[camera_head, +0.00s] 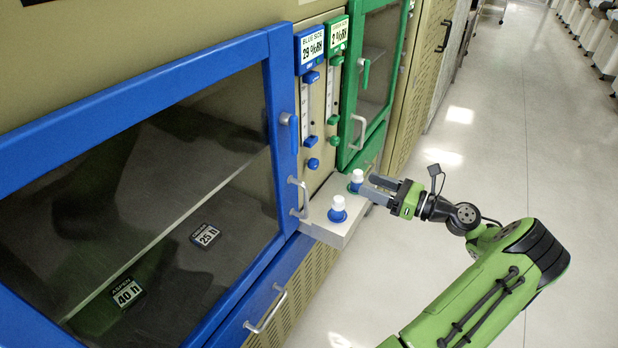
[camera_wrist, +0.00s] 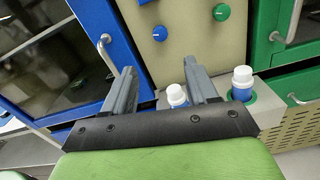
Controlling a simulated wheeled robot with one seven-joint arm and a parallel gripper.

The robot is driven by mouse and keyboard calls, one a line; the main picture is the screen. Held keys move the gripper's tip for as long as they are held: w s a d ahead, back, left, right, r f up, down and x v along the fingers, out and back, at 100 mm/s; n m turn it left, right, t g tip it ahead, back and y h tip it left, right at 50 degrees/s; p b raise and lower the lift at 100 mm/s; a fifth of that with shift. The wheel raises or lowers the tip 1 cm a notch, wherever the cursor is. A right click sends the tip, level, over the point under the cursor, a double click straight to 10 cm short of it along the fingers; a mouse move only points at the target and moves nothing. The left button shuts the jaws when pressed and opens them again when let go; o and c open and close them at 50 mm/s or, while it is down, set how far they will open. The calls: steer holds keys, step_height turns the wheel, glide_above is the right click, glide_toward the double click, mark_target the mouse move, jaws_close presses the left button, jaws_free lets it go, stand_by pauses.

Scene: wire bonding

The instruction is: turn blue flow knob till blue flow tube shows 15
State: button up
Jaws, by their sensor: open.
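The blue flow knob (camera_head: 313,163) is a small round blue knob low on the beige panel, under the blue flow tube (camera_head: 304,104). The tube is a pale upright strip; its reading is too small to tell. The knob also shows in the wrist view (camera_wrist: 159,33), beyond and above the fingers. My gripper (camera_head: 369,187) is open, with its grey fingers near the bottle shelf, to the right of and below the knob. In the wrist view my gripper (camera_wrist: 160,80) has its fingers spread apart, with nothing held and the knob not touched.
A shelf (camera_head: 322,232) holds two white-capped bottles, the front bottle (camera_head: 337,209) and the rear bottle (camera_head: 356,181), close to my fingers. A green knob (camera_head: 333,140) sits right of the blue one. The blue door handle (camera_head: 299,198) juts out at left. The floor at right is clear.

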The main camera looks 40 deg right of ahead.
mark_target(317, 165)
steer(key=b+x, duration=0.4)
steer(key=x, duration=1.1)
steer(key=shift+a, duration=0.15)
steer(key=shift+c, duration=0.5)
steer(key=c, duration=1)
